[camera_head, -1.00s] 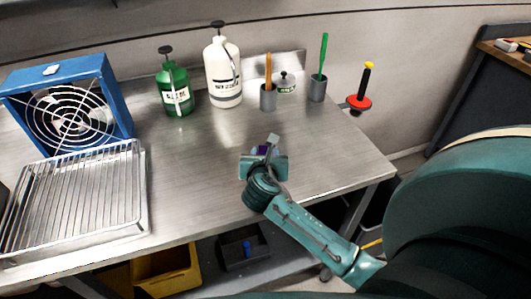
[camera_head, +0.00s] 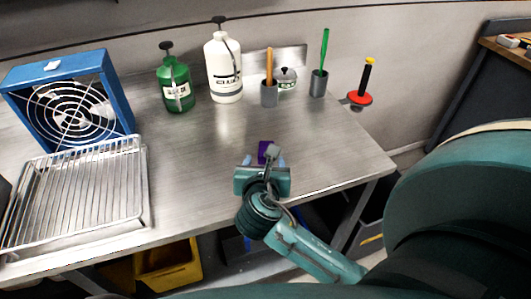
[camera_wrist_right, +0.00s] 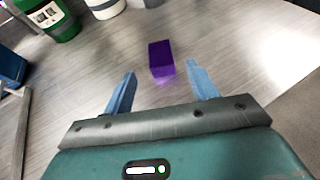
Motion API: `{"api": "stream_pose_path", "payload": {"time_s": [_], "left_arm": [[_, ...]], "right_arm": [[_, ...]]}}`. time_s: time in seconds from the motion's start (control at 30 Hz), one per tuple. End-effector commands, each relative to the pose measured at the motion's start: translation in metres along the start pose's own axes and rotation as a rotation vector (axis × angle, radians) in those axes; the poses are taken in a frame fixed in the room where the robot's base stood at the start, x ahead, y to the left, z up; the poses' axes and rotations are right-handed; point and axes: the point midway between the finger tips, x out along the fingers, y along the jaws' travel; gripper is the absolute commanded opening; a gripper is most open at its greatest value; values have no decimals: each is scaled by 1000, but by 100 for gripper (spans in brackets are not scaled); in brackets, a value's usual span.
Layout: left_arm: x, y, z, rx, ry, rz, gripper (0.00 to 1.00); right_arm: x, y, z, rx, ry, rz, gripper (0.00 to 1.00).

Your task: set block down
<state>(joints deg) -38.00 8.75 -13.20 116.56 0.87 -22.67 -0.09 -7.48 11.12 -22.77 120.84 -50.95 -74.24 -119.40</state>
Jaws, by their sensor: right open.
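A purple block (camera_wrist_right: 161,59) sits on the metal table (camera_head: 200,165), just beyond the fingertips of my right gripper in the right wrist view. In the head view the block (camera_head: 265,151) shows in part past the gripper, near the table's front edge. My right gripper (camera_wrist_right: 162,80) is open, with its blue fingers apart and nothing between them. In the head view the right gripper (camera_head: 263,164) hides part of the block. My left gripper is not in view.
A blue fan (camera_head: 68,105) and a wire rack tray (camera_head: 75,195) stand at the left. A green bottle (camera_head: 176,85), a white bottle (camera_head: 223,70) and cups with tools (camera_head: 318,84) stand at the back. The table's middle is clear.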

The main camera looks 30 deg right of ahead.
Motion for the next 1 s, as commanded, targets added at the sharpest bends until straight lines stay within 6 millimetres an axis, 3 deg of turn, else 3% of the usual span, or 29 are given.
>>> {"api": "stream_pose_path", "payload": {"time_s": [0.1,0.3,1.0], "left_arm": [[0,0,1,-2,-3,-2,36],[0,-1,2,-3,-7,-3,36],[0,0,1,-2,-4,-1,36]], "right_arm": [[-18,0,0,0,1,1,58],[-31,0,0,1,1,0,58],[-31,0,0,0,0,0,58]]}}
